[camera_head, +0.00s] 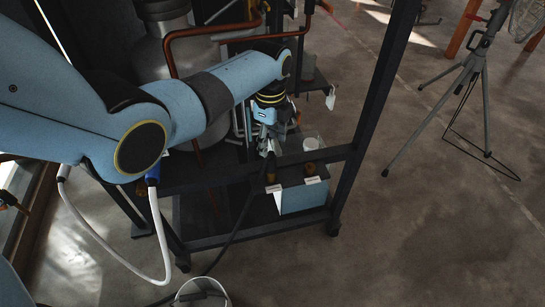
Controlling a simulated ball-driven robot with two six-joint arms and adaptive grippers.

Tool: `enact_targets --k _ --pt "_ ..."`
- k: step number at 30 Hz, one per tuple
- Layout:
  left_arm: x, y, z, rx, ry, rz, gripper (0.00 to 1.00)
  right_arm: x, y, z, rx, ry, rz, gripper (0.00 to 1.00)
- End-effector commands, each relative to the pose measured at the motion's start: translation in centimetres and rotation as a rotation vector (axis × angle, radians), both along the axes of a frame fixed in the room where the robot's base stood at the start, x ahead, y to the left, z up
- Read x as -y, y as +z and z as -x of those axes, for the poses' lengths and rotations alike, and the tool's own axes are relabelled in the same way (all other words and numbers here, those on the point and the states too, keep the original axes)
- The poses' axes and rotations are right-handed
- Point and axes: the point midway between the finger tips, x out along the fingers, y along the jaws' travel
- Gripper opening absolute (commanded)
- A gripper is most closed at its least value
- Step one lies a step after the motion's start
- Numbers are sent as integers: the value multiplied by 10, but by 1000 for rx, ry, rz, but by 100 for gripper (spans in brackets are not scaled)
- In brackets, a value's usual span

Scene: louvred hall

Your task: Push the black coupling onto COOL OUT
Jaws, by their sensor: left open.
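My left gripper (268,148) points down over the light blue box (303,197) in the lower part of the dark frame. It is open, its fingers around or just above the black coupling (270,164) at the upper end of a black hose (239,226). The coupling is small and partly hidden. It is close above the left brass-coloured port, and I cannot tell whether they touch. A second brass-coloured port (310,169) stands to the right. Small white labels sit by both ports, too small to read. My right gripper is not in view.
A dark upright post (384,90) and crossbar (325,157) frame the box closely. Copper pipes (213,31) and a steel tank stand behind my arm. A white hose (160,235) loops at left; a pail (201,291) is below. Floor at right is clear up to a tripod (484,90).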

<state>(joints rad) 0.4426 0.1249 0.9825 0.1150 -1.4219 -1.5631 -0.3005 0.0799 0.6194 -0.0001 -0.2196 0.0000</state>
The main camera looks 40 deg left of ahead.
Motion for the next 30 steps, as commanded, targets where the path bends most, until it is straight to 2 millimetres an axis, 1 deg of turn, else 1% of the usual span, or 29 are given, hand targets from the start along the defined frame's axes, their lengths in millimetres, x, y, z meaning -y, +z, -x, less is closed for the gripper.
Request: enact_targets --k 1,11,18,22,30 --pt "0 -10 0 0 0 0 53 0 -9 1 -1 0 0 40" --pt "0 -57 1 -1 1 -1 53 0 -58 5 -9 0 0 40" --pt "0 -85 0 0 1 0 53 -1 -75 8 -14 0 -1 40" --pt "0 -91 0 0 1 0 53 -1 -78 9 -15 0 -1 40" --pt "0 -90 -1 1 1 0 53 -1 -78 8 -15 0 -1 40"
